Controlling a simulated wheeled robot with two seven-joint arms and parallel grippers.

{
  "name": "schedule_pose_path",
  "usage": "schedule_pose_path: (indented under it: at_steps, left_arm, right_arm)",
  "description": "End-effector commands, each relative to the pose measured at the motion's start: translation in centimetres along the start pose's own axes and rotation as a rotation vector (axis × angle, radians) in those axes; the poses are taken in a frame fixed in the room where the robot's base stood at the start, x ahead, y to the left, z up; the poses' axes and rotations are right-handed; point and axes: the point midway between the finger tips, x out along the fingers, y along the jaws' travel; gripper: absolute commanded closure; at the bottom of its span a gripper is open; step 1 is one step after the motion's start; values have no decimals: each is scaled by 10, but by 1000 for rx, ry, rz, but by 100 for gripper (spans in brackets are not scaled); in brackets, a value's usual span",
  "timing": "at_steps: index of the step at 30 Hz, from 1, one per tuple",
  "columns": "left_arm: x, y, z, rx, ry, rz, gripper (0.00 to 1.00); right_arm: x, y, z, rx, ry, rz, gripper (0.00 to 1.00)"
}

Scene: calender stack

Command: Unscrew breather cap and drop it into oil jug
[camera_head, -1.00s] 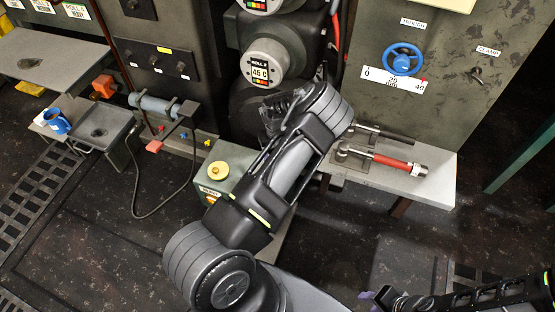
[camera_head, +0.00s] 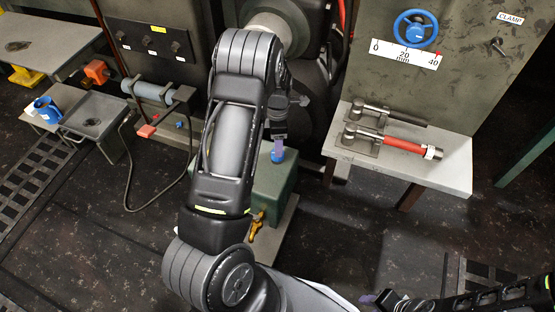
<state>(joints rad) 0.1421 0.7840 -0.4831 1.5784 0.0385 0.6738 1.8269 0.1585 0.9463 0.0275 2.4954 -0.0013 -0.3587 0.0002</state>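A blue cap-like piece (camera_head: 277,157) shows on top of the green box (camera_head: 276,185), and I take it as the breather cap. My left gripper (camera_head: 278,147) points down with its purple-tinted fingertips right at this piece. I cannot tell whether they grip it. My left arm covers the left part of the box top. The blue jug (camera_head: 47,110) stands on a small ledge at the far left. My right gripper (camera_head: 370,298) is at the bottom edge, partly visible; its opening cannot be made out.
A shelf (camera_head: 450,172) at right bears a red-handled tool (camera_head: 405,146) and a dark-handled one (camera_head: 395,116). A grey tray (camera_head: 95,118) stands beside the jug. A cable (camera_head: 128,180) hangs at left. A yellow valve (camera_head: 256,225) sits on the box's front.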

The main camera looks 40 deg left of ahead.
Motion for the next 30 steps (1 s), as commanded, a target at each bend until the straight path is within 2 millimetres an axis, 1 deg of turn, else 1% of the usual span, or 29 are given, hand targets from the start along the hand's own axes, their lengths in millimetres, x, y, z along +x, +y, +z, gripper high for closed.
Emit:
schedule_pose_path:
  at_steps: [1,9,15,21,30]
  left_arm:
    - [5,1,-1,112,-3,2,40]
    - [42,0,0,99,1,-2,40]
    - [62,-1,0,97,1,-3,40]
    - [70,0,0,96,1,-2,40]
    - [70,0,0,95,1,-2,40]
  right_arm:
    - [10,4,0,1,0,0,64]
    - [29,12,0,3,1,1,64]
    - [40,18,-4,8,10,5,64]
    - [44,22,-6,11,15,7,64]
    - [43,22,-7,11,16,7,64]
